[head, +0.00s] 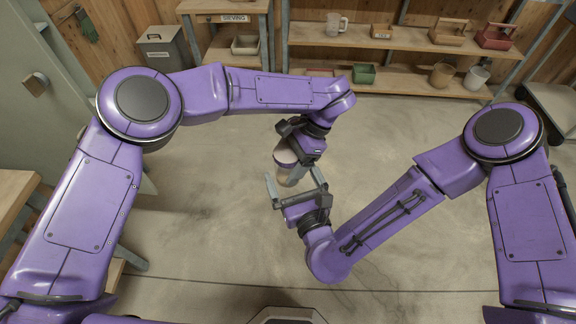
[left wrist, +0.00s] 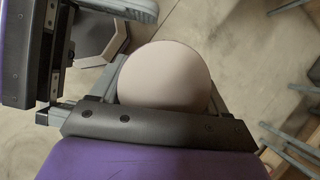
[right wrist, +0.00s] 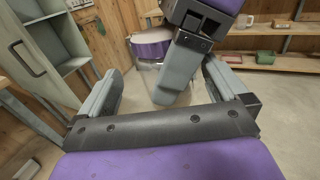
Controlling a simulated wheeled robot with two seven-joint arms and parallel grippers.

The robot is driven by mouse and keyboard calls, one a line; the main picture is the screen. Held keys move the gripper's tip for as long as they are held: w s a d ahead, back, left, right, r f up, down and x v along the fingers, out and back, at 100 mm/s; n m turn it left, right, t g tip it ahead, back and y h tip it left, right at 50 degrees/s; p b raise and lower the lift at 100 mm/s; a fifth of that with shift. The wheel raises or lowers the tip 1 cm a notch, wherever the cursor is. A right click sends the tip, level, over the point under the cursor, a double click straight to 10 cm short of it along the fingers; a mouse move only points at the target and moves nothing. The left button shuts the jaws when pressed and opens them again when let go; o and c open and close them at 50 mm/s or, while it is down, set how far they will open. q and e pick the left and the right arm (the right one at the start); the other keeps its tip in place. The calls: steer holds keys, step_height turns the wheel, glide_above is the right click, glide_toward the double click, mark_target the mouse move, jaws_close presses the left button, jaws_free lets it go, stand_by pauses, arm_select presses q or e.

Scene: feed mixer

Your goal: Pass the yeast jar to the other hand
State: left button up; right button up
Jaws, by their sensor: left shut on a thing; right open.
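The yeast jar (head: 285,168) has a pale lid, a purple band and a clear lower body; it hangs upright or nearly so above the floor. It also shows in the right wrist view (right wrist: 150,47), partly hidden by a left finger. In the left wrist view its pale round end (left wrist: 163,75) fills the middle. My left gripper (head: 291,158) is shut on the jar. My right gripper (head: 294,177) is open, its fingers spread on both sides of the jar's lower part. I cannot tell whether they touch it.
Shelves at the back hold a clear jug (head: 336,25), a green box (head: 364,74), a red basket (head: 495,36) and pots (head: 441,75). A grey bin (head: 163,47) stands at the back left, a pale cabinet (head: 30,85) at the left. The floor between is clear.

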mark_target(289, 173)
steer(key=x, duration=0.4)
steer(key=shift+w+a, duration=0.1)
steer(key=shift+c, duration=0.3)
steer(key=c, duration=1)
arm_select(q)
steer(key=o, duration=1.1)
arm_select(e)
steer(key=shift+a, duration=0.1)
steer(key=shift+c, duration=0.2)
arm_select(q)
steer(key=shift+d, duration=0.1)
arm_select(e)
steer(key=shift+r, duration=0.1)
